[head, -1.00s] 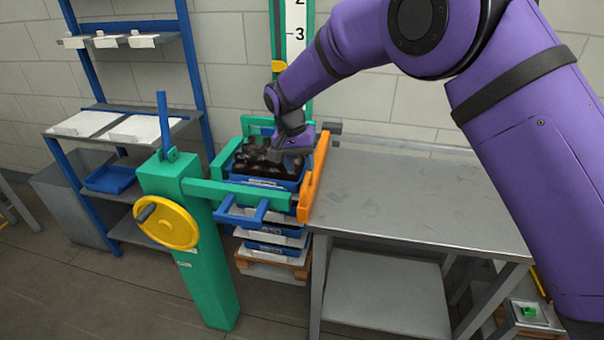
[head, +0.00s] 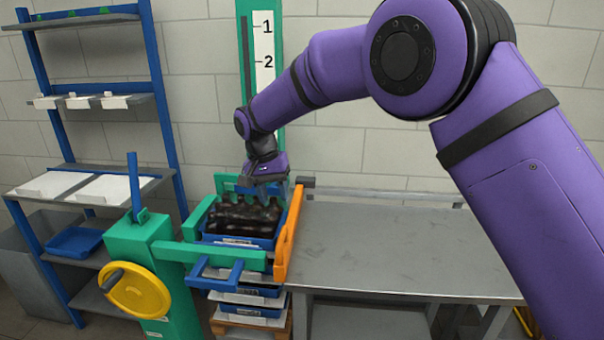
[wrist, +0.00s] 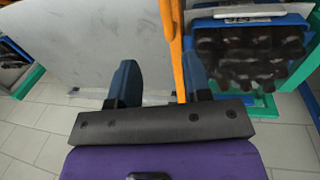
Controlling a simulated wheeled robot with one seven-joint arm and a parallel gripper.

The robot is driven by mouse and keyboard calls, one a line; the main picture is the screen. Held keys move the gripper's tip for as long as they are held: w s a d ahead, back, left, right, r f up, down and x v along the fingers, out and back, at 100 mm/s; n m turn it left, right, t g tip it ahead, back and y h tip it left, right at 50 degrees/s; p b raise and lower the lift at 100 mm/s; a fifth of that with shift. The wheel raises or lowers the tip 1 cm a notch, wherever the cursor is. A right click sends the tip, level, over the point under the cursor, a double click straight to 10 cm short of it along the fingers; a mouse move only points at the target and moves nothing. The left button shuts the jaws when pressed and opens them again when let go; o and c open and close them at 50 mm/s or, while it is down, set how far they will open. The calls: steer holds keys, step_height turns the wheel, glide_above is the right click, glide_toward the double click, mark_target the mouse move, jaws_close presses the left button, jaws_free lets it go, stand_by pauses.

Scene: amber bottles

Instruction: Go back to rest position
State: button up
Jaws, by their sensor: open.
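My gripper (head: 264,186) hangs above the back right part of a blue crate (head: 236,240) of dark amber bottles (head: 240,214). In the wrist view its two blue fingers (wrist: 158,88) stand wide apart with nothing between them. The orange bar (wrist: 173,45) and the grey table top (wrist: 100,40) lie below them. The crate of bottles also shows at the right of the wrist view (wrist: 245,55), apart from the fingers.
The green frame (head: 150,250) with a yellow handwheel (head: 135,290) stands around the crate stack. The orange bar (head: 289,235) runs along its right side. The grey table (head: 400,245) is bare. A blue shelf rack (head: 160,90) stands at the left.

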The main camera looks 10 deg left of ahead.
steer(key=s+d+r+t+y, duration=0.1)
steer(key=s+d+r, duration=0.2)
steer(key=d+r, duration=0.5)
steer(key=s+d+r, duration=0.2)
steer(key=d+r, duration=0.3)
steer(key=d, duration=0.7)
steer(key=s+d+r+t+y, duration=0.1)
steer(key=s+d+r, duration=0.2)
steer(key=d+r, duration=0.5)
steer(key=s+d+t, duration=0.1)
steer(key=s+d, duration=0.9)
steer(key=d, duration=0.3)
steer(key=s+d+f+t, duration=0.1)
steer(key=s+d+f, duration=0.1)
steer(key=s, duration=0.5)
steer(key=s+d+f+t, duration=0.1)
steer(key=s+d+f, duration=0.1)
steer(key=s+d, duration=0.2)
steer(key=s, duration=0.3)
steer(key=shift+d+f, duration=0.2)
